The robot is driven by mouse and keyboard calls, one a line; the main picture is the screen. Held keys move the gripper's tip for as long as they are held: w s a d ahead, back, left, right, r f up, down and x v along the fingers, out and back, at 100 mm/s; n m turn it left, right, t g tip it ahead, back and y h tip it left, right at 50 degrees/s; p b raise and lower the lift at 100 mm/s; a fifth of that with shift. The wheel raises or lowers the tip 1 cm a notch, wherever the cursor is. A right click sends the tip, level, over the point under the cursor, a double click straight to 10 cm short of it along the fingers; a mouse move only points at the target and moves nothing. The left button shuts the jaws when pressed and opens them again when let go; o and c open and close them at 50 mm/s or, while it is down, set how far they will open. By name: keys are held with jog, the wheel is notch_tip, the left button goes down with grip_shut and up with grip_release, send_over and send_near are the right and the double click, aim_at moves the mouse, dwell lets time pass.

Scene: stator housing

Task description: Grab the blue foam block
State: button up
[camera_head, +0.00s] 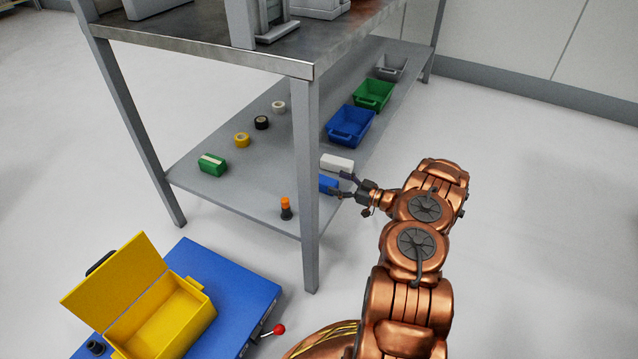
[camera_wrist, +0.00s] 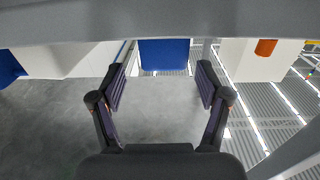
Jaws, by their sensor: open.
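The blue foam block (camera_head: 327,183) lies on the lower shelf (camera_head: 240,200), just right of the front table leg in the head view and partly hidden by that leg and my fingers. In the wrist view the blue block (camera_wrist: 164,53) is at top centre, ahead of and between the fingertips. My gripper (camera_head: 342,183) is open at the shelf's right edge, reaching in from the right. It also shows in the wrist view (camera_wrist: 160,80), with the fingers spread and nothing between the pads. Whether a finger touches the block cannot be told.
A white block (camera_head: 337,163) lies close behind the blue one. Blue (camera_head: 350,126) and green (camera_head: 374,95) bins stand farther back. An orange-black item (camera_head: 286,208) stands left of the table leg (camera_head: 307,190). The tabletop (camera_head: 200,55) overhangs the shelf.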

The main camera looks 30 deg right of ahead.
aim_at(321, 178)
jog(key=b+x, duration=0.1)
jog(key=x, duration=0.1)
jog(key=b+x, duration=0.1)
jog(key=f+b+x, duration=0.1)
jog(key=x, duration=0.1)
jog(key=shift+w+a, duration=0.15)
jog(key=shift+a, duration=0.25)
jog(key=shift+w+a+r, duration=0.15)
jog(key=shift+w+a, duration=0.1)
jog(key=shift+w, duration=0.25)
jog(key=c, duration=1)
